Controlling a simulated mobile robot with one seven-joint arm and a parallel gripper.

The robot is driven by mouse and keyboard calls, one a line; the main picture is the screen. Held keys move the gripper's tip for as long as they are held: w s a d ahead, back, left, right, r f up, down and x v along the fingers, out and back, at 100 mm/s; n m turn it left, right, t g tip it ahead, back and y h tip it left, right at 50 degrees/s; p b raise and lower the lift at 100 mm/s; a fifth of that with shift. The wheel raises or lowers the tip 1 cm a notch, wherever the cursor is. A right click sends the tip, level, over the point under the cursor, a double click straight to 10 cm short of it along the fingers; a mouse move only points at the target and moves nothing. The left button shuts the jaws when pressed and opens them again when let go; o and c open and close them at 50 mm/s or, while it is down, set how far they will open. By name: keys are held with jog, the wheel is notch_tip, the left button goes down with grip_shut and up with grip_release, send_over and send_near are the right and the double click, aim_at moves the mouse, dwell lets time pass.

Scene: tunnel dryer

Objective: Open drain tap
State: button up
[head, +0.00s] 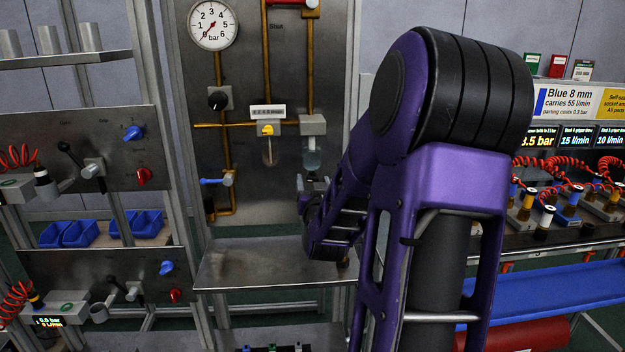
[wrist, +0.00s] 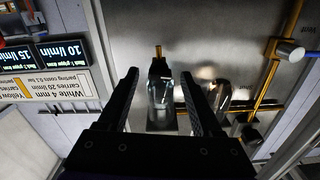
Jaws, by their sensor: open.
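In the head view, a clear bowl (head: 312,160) with bluish liquid hangs under a grey block on the steel panel. The wrist view shows this bowl (wrist: 159,92) upside down between my fingers, with a dark end piece and a small brass stem (wrist: 158,51), which looks like the drain tap. My gripper (head: 313,184) is just below the bowl in the head view. In the wrist view my gripper (wrist: 160,73) is open, with a gap on both sides of the bowl and nothing held. Whether the tap is open or closed cannot be told.
A blue-handled valve (head: 217,180), brass pipes, a black knob (head: 218,100) and a pressure gauge (head: 212,24) are on the panel. A metal shelf (head: 250,265) lies below; the space above it is mostly clear.

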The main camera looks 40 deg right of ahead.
grip_shut()
dwell(0.4)
jog(key=shift+m, duration=0.3)
jog(key=shift+m+b, duration=0.75)
jog(key=shift+m, duration=0.15)
jog(key=shift+m+b, duration=0.8)
jog(key=shift+m, duration=0.9)
